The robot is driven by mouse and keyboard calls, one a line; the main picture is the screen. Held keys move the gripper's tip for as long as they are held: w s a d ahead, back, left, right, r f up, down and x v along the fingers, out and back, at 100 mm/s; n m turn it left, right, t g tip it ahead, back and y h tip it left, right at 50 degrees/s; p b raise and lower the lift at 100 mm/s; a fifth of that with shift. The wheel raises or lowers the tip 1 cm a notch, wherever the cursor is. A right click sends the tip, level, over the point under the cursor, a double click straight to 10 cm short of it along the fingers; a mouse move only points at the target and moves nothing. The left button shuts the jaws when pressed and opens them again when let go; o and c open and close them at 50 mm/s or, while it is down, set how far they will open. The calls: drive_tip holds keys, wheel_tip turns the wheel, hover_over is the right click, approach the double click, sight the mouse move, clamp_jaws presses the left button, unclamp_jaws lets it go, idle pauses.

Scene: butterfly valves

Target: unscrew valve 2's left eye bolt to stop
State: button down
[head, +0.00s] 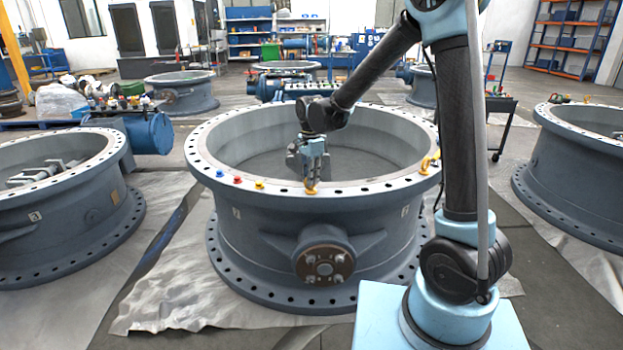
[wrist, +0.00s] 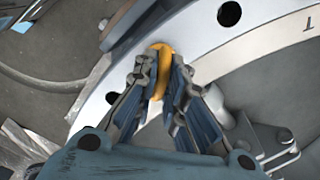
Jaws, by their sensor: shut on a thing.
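Valve 2 (head: 232,240) is the large grey flanged ring in the middle of the head view, with a small 2 on its side. Its left eye bolt (head: 311,191) is yellow and stands on the near part of the top flange. My gripper (head: 314,179) points down over it, shut on it. In the wrist view, the fingers (wrist: 161,72) close on both sides of the yellow eye (wrist: 162,50). The bolt's shank and its hole are hidden. A second yellow eye bolt (head: 429,163) stands on the right of the same flange, apart from my gripper.
Blue, red and yellow small pieces (head: 237,180) sit on the flange to the left. A round bolted side cover (head: 324,262) projects from the valve's front. Other valves stand at left (head: 65,225) and right (head: 580,175). The air above the flange is mostly clear.

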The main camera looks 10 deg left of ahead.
drive_tip(key=n, duration=0.6)
drive_tip(key=shift+w+n, duration=0.1)
drive_tip(key=shift+n, duration=0.2)
drive_tip(key=n, duration=1.2)
drive_tip(key=shift+n, duration=0.3)
drive_tip(key=n, duration=0.6)
drive_tip(key=shift+d, duration=0.1)
drive_tip(key=n, duration=0.6)
drive_tip(key=shift+n, duration=0.4)
drive_tip(key=n, duration=0.6)
drive_tip(key=shift+w, duration=0.1)
drive_tip(key=n, duration=0.6)
drive_tip(key=shift+n, duration=0.3)
drive_tip(key=n, duration=0.6)
